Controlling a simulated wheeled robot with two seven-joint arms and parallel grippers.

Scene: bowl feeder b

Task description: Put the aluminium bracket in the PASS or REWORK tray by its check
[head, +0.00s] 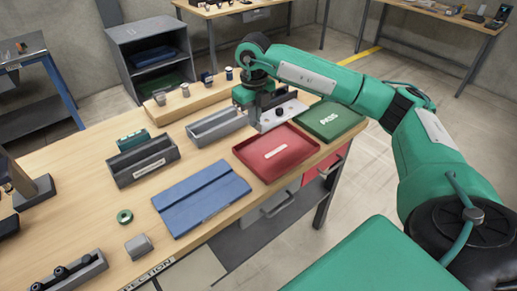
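My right gripper (258,103) points down over the back right of the bench, beside a pale metal plate with a dark round part on it (286,113). Whether its fingers are open or shut on anything is too small to tell. The green PASS tray (343,125) is right of the gripper and looks empty. A red tray (290,139) lies in front of the gripper; its white label is unreadable, and it looks empty. A small grey metal piece (138,246) lies at the bench's front left; I cannot tell which piece is the aluminium bracket. My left gripper is out of view.
A grey open bin (215,128), a dark grey labelled holder (142,161) and a wooden strip with several small parts (188,97) stand behind. A green ring (125,216) lies front left. Bare wood surrounds the ring.

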